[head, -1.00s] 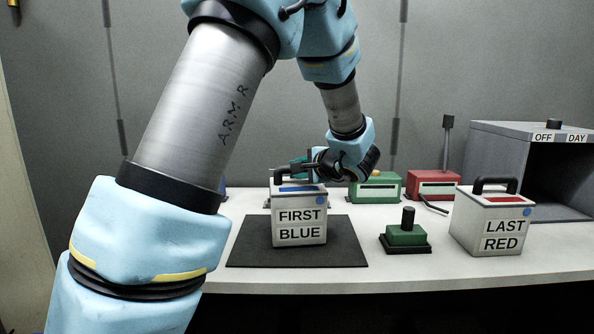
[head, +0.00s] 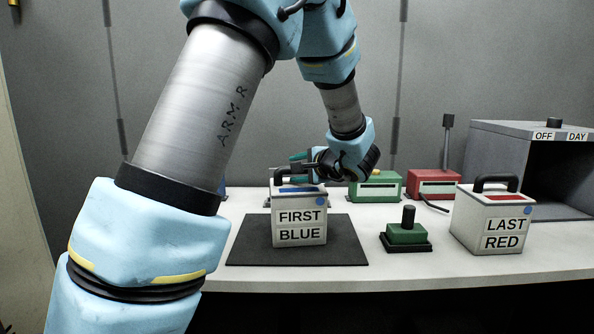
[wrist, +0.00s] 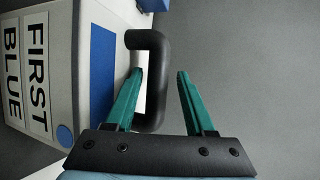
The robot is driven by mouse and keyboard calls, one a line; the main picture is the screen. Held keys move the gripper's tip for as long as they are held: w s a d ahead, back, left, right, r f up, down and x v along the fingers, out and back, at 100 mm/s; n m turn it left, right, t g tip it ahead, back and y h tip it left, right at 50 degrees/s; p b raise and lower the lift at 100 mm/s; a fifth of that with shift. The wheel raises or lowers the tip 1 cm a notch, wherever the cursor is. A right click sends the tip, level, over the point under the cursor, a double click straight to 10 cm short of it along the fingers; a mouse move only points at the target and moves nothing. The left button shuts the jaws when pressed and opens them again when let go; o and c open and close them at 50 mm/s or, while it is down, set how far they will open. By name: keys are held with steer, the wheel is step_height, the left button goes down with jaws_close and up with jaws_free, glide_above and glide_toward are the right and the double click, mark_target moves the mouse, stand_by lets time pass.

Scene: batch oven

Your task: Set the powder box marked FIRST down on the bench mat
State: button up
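The powder box marked FIRST BLUE (head: 299,205) is white with a blue top panel and a black handle. It stands upright on the black bench mat (head: 345,250), within the mat's edges. The box also fills the left of the wrist view (wrist: 68,45). My gripper (head: 297,167) is at the handle from the right and behind. In the wrist view, my gripper (wrist: 160,74) has its green fingers apart. One finger is inside the handle loop and the other is outside, with a clear gap between it and the handle bar (wrist: 156,80).
A box marked LAST RED (head: 492,222) stands on the bench at right. A green block with a black knob (head: 406,234) lies between it and the mat. Green (head: 375,188) and red (head: 434,184) units stand behind. A grey oven (head: 500,150) is at far right.

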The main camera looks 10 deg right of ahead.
steer(key=shift+o, duration=0.6)
steer(key=shift+s+f, duration=0.2)
steer(key=b+v, duration=0.3)
steer(key=v, duration=0.7)
steer(key=shift+s+r, duration=0.2)
steer(key=shift+r, duration=0.1)
steer(key=s+a+f+n+g+h, duration=0.2)
steer(key=s+a+f+n+g, duration=0.2)
steer(key=a+f, duration=0.2)
steer(key=s+a+f+n+g+h, duration=0.1)
steer(key=s+a+f+n+g, duration=0.3)
steer(key=a+f, duration=0.3)
steer(key=s+a+f+n+g+h, duration=0.2)
steer(key=a+f+n, duration=0.4)
steer(key=a, duration=0.5)
steer(key=shift+s+a+f+g+h, duration=0.3)
steer(key=shift+s+g, duration=0.6)
steer(key=shift+s, duration=0.3)
